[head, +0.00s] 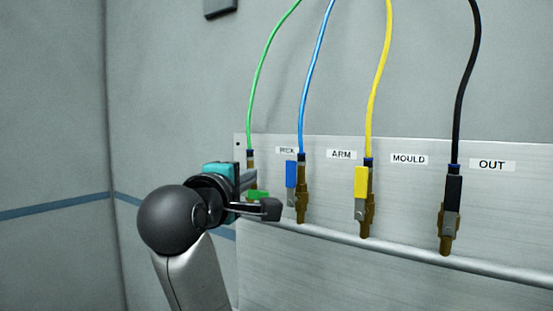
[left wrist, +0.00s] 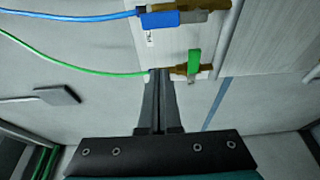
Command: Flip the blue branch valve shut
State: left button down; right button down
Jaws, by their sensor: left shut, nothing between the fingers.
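The blue branch valve has a blue lever (head: 291,174) that stands upright, in line with its brass body (head: 301,203) and blue hose. The left wrist view shows the blue lever (left wrist: 160,19) along the hose line at the top. My left gripper (head: 249,179) is shut and empty, to the left of the blue valve and close to the green valve. In the left wrist view its fingertips (left wrist: 158,74) lie just beside the green valve, below and apart from the blue lever; contact with the green valve cannot be told. My right gripper is not in view.
The green lever (head: 258,195) lies crosswise to its hose. Yellow (head: 361,182) and black (head: 453,190) levers stand upright to the right. A metal rail (head: 400,251) runs below the valves on the panel (head: 300,275). Hoses rise above; open room lies in front.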

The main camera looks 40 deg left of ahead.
aim_at(291, 174)
pick_arm(q)
jog(key=w+p, duration=0.3)
jog(key=w, duration=0.4)
jog(key=shift+w+d, duration=0.15)
jog(key=shift+d, duration=0.05)
jog(key=shift+w, duration=0.1)
dwell(0.5)
